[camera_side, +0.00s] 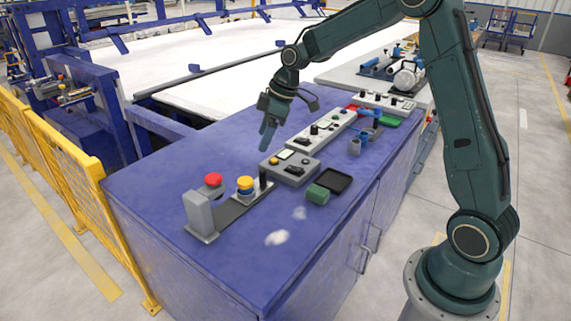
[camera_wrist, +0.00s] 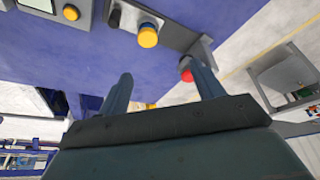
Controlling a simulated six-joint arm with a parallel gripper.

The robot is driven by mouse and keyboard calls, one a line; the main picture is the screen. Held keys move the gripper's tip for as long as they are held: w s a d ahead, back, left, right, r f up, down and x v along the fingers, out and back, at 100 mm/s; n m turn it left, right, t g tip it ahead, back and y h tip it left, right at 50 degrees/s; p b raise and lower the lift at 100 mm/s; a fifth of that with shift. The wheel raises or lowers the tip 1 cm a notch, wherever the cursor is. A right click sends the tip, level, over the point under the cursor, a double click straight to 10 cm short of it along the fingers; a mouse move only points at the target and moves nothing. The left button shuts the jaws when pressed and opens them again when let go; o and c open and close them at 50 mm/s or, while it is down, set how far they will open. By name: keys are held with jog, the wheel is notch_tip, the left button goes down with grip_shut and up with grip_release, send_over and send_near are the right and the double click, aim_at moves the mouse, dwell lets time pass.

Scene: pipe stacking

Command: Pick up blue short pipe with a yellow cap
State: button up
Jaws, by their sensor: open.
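The short pipe with the yellow cap (camera_side: 245,184) stands upright on a dark strip on the blue table, with a blue band under the cap. The wrist view shows its yellow cap (camera_wrist: 148,37) from above, beyond my fingers. My gripper (camera_side: 268,132) is above the table, farther back and higher than the pipe, with its fingers pointing down. In the wrist view my gripper (camera_wrist: 162,84) has its two fingers spread, with nothing between them.
A red-capped piece (camera_side: 213,180) and a grey block (camera_side: 199,212) stand left of the pipe. A control box (camera_side: 290,168) is right of it. A green cylinder (camera_side: 317,194) and black tray (camera_side: 333,181) lie farther right. The table front (camera_side: 240,255) is mostly clear.

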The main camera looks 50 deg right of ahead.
jog(key=shift+n+y, duration=0.3)
jog(key=shift+n, duration=0.1)
jog(key=w+f, duration=0.1)
jog(key=w+d+f, duration=0.1)
jog(key=f, duration=0.1)
jog(key=d+f, duration=0.1)
jog(key=shift+w+f, duration=0.3)
jog(key=shift+w, duration=0.1)
send_over(245, 180)
jog(key=s+d, duration=0.2)
jog(key=f, duration=0.7)
jog(key=shift+a, duration=0.25)
jog(key=shift+w+a+f, duration=0.1)
jog(key=shift+f, duration=0.35)
jog(key=shift+x, duration=2.55)
jog(key=shift+w, duration=0.15)
